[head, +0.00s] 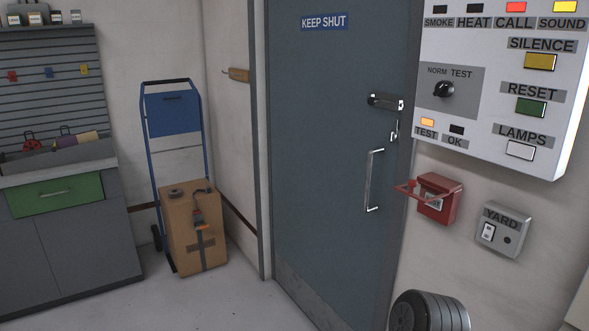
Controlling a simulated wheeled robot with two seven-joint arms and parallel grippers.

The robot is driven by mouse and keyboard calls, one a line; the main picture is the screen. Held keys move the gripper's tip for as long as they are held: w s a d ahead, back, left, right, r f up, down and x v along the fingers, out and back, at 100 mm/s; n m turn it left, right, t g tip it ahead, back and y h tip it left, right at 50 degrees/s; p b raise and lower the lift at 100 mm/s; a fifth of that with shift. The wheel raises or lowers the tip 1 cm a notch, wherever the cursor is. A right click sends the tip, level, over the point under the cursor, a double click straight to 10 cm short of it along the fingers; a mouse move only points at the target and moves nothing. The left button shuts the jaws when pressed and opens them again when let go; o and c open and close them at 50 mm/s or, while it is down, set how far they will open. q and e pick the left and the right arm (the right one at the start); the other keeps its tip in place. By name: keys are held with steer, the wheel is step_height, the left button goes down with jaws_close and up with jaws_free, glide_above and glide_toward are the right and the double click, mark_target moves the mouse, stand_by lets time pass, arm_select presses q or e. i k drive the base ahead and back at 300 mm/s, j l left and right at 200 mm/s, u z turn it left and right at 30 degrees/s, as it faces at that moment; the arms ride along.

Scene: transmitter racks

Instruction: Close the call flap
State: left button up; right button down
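The red call box (438,209) is mounted on the wall at the right, below the large white panel and right of the door. Its call flap (408,190), a thin red-edged frame, stands open and sticks out to the left from the box front. A pale face with dark marks shows on the box front behind it. Neither of my grippers is in view, and nothing is seen touching the flap.
A white alarm panel (565,120) juts out above the call box. A grey YARD switch box (503,231) is close on its right. The grey door (325,130) with its handle (373,180) is shut at left. A dark ribbed cylinder (428,312) is below.

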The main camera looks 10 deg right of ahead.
mark_target(412, 183)
steer(key=z, duration=1.2)
